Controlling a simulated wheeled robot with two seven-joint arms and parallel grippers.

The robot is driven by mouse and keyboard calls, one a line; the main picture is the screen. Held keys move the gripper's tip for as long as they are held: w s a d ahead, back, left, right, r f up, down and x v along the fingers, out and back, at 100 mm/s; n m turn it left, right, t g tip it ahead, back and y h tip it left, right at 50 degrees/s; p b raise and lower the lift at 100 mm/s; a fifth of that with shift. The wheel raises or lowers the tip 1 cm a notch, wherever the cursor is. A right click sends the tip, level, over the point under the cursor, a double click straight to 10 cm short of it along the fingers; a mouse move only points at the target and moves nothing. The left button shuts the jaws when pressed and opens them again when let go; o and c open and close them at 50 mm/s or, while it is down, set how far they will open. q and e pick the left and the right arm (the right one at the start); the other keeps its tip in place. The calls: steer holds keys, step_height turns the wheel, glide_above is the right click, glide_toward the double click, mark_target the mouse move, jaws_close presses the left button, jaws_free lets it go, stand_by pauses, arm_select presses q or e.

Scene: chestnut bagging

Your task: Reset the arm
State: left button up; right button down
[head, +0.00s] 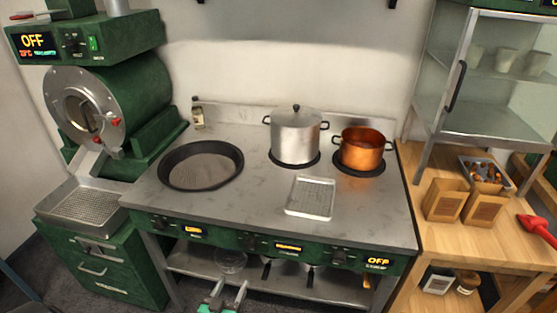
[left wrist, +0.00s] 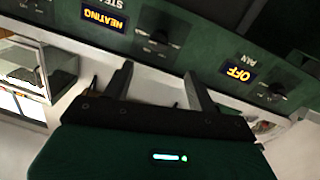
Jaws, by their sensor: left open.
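My left gripper (head: 229,294) is at the bottom middle of the head view, low in front of the stove's front panel. Its two fingers are apart with nothing between them. In the left wrist view the gripper (left wrist: 158,82) also shows open, close to the green control panel (left wrist: 215,55) with its knobs and lit displays. My right gripper is in neither view.
The stove top (head: 250,198) holds a black pan (head: 201,166), a steel pot (head: 295,138), a copper pot (head: 362,150) and a metal tray (head: 311,198). A green roaster (head: 140,95) stands left. Paper bags (head: 445,199) and a red scoop (head: 538,230) are on the wooden table (head: 425,165).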

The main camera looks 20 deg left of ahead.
arm_select(q)
steer(key=s+d+f+m+g+h, duration=0.1)
steer(key=s+d+f+g, duration=0.25)
steer(key=f, duration=0.65)
steer(key=s+d+f+m+g+h, duration=0.1)
steer(key=s+d+f+g, duration=0.1)
steer(key=s+f, duration=0.5)
steer(key=s+d+f+m+g+h, duration=0.1)
steer(key=s+d+f+g, duration=0.15)
steer(key=f, duration=0.95)
steer(key=s+f+m+g, duration=0.1)
steer(key=s+f+g, duration=0.3)
steer(key=s+f, duration=0.3)
steer(key=s+f+m+g, duration=0.2)
steer(key=s+f+g, duration=0.2)
steer(key=s, duration=1.3)
step_height(320, 180, down, 3)
steer(key=shift+s+r+g, duration=0.1)
steer(key=shift+s+g, duration=0.05)
steer(key=shift+g, duration=0.25)
